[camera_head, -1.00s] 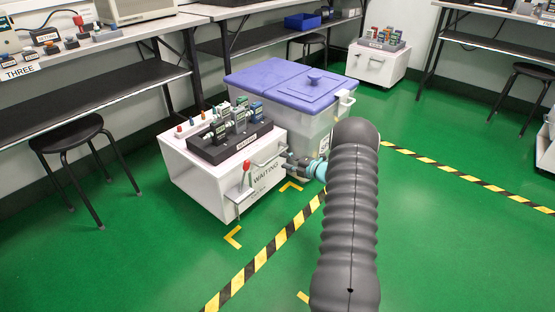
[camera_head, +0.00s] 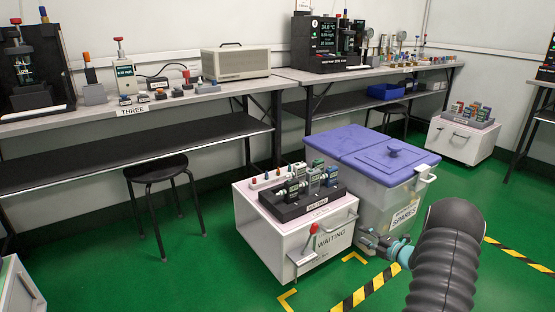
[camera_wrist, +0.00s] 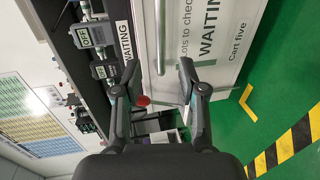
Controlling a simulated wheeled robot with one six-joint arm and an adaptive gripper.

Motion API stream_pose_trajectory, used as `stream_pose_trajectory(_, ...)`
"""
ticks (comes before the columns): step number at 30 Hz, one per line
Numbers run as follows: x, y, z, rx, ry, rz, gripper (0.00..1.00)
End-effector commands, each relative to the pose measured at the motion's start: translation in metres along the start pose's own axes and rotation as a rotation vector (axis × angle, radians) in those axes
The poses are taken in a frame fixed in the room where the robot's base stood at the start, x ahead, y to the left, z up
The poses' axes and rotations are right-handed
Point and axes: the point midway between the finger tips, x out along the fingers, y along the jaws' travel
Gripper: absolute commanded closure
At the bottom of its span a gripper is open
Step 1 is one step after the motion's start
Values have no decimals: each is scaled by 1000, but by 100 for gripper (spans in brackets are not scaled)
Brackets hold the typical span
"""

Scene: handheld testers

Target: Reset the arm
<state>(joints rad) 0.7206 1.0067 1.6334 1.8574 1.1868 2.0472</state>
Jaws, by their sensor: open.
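My gripper (camera_head: 384,246) is in front of the white cart marked WAITING (camera_head: 270,238), at its right side and close to the spares bin. In the wrist view my gripper (camera_wrist: 152,82) has its two fingers apart with nothing between them. The cart's front with its WAITING label (camera_wrist: 205,45) fills the upper right there. My dark ribbed arm (camera_head: 443,265) reaches in from the lower right. The cart carries a black rack (camera_head: 300,207) with several handheld testers standing in it. I cannot tell whether a finger touches the cart.
A clear bin with a purple lid (camera_head: 375,153) stands right behind the cart. A black stool (camera_head: 160,168) is at the left, under bench THREE (camera_head: 130,112). Another white cart (camera_head: 460,140) is at the back right. Green floor (camera_head: 215,275) is open in front, with striped tape (camera_head: 370,290).

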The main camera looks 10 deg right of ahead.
Motion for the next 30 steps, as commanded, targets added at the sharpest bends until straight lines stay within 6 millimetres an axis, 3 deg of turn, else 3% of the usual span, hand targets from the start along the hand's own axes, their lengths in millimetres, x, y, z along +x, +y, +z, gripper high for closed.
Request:
stream_pose_trajectory(4, 0, -2, 0, -132, 0, -8, 59)
stream_pose_trajectory(7, -1, -13, -11, -322, 51, -45, 59)
stream_pose_trajectory(12, -15, -53, -63, -663, 252, -117, 59)
stream_pose_trajectory(15, -31, -56, -93, -888, 394, -123, 59)
stream_pose_trajectory(21, -67, -22, -162, -1407, 741, -38, 59)
stream_pose_trajectory(30, -125, 46, -239, -2037, 1195, 226, 59)
